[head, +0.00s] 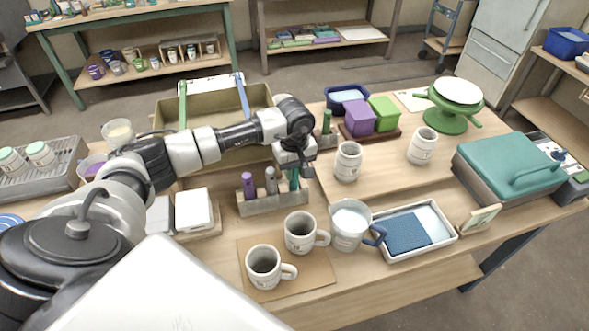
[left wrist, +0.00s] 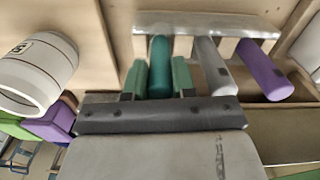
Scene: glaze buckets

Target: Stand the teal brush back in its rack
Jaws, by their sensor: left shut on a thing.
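The teal brush (head: 293,179) is upright at the right end of the pale rack (head: 275,204). My left gripper (head: 293,167) is above that end, shut on the brush. In the left wrist view the teal brush (left wrist: 159,68) is between the two fingers of my left gripper (left wrist: 160,82), and its far end meets the rack (left wrist: 205,22). I cannot tell how deep it sits in its slot. A grey brush (head: 271,181) and a purple brush (head: 248,185) stand in the rack to its left. My right gripper is not in view.
Two mugs (head: 265,267) (head: 300,232) stand on a board in front of the rack. A white bucket (head: 350,225) and a tray with a blue cloth (head: 407,232) are to the right. A mug (head: 347,161) stands right of my gripper. A large olive bin (head: 208,105) is behind.

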